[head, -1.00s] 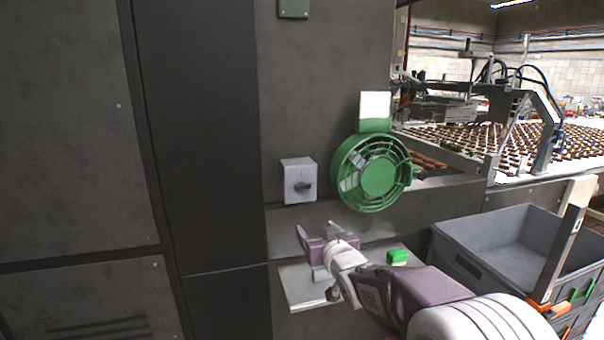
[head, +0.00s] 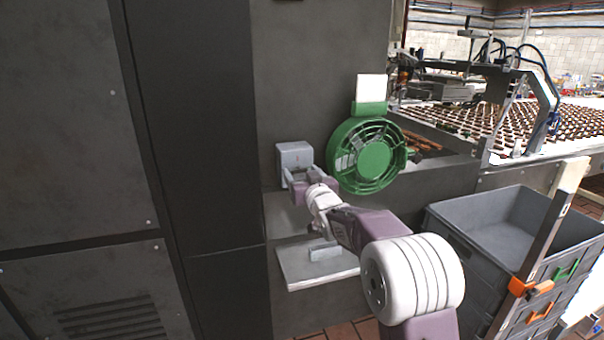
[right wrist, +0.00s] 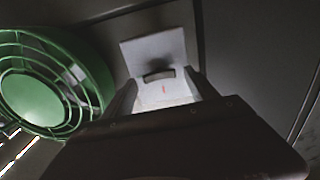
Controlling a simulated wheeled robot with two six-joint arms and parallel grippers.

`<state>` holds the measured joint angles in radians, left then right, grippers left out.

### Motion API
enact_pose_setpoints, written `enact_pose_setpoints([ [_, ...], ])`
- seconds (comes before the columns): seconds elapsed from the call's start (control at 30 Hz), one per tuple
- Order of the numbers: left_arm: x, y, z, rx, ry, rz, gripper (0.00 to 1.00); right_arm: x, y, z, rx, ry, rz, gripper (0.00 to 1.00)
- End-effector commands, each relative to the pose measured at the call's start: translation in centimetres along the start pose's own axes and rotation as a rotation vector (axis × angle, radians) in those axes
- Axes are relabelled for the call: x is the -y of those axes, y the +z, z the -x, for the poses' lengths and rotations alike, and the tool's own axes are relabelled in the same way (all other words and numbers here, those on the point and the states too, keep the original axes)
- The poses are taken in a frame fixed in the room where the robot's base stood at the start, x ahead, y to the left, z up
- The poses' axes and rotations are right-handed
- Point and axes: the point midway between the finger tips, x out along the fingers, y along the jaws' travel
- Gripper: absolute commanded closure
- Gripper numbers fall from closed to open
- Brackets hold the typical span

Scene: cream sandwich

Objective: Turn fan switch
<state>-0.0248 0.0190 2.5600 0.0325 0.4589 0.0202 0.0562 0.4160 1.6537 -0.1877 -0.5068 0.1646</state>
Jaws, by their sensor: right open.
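The grey fan switch box (head: 294,154) is fixed to the dark wall, left of the green fan (head: 367,156). My right gripper (head: 301,174) is open in front of the box and hides its knob in the head view. In the right wrist view, the switch box (right wrist: 154,52) lies straight ahead, with its dark knob (right wrist: 158,74) between the tips of my open right gripper (right wrist: 161,80). I cannot tell whether the fingers touch the knob. The fan (right wrist: 48,85) fills the left of that view. My left gripper is not in view.
A small ledge (head: 300,280) juts from the wall below my right arm. Grey crates (head: 470,240) stand at the right, with an upright post bearing an orange clamp (head: 520,288) in front. A conveyor (head: 475,125) with rows of brown biscuits runs behind.

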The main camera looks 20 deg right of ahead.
Motion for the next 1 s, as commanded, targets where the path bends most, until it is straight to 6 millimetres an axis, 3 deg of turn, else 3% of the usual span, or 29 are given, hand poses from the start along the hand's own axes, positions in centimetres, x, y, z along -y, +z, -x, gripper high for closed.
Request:
enact_pose_setpoints([
  [0.13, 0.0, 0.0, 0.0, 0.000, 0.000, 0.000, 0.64, 0.0, 0.0, 0.0, 0.000, 0.000, 0.000, 0.33],
  [0.17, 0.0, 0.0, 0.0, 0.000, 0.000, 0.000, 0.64, 0.0, 0.0, 0.0, 0.000, 0.000, 0.000, 0.38],
  [0.37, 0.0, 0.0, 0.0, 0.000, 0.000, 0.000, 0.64, 0.0, 0.0, 0.0, 0.000, 0.000, 0.000, 0.94],
  [0.67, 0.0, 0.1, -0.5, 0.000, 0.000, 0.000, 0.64, 0.0, 0.2, 0.1, 0.001, 0.000, 0.038, 0.95],
  [1.0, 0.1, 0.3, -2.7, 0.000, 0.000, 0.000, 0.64, 0.1, 0.4, 0.1, -0.002, 0.001, 0.275, 0.95],
])
